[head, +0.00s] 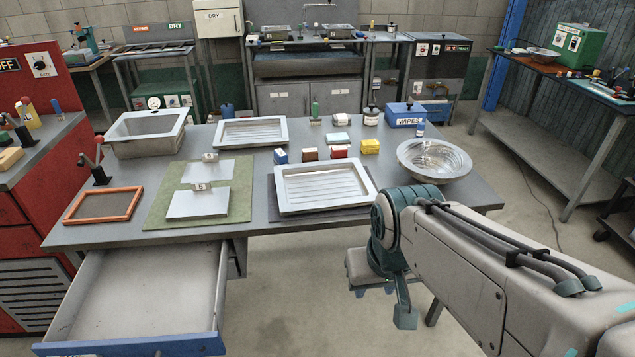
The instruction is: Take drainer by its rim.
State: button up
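Two shallow ribbed metal trays look like drainers. The nearer drainer (322,186) lies near the table's front edge on a dark mat, with its raised rim showing all round. The farther drainer (250,132) lies toward the back of the table. I cannot tell which one the task names. My gripper (388,297) hangs beyond the table's front edge, below and to the right of the nearer drainer, touching neither. Its fingers are small and partly hidden by my arm, so I cannot tell if they are open.
A metal bowl (434,160) stands at the table's right, near my arm. A deep basin (146,133) is at the back left. Small coloured blocks (340,151) sit between the trays. A green mat (216,205) and orange frame (104,205) lie left. An open drawer (140,290) juts out front left.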

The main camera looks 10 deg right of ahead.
aim_at(308, 188)
jog(key=i, duration=0.85)
jog(key=z, duration=0.55)
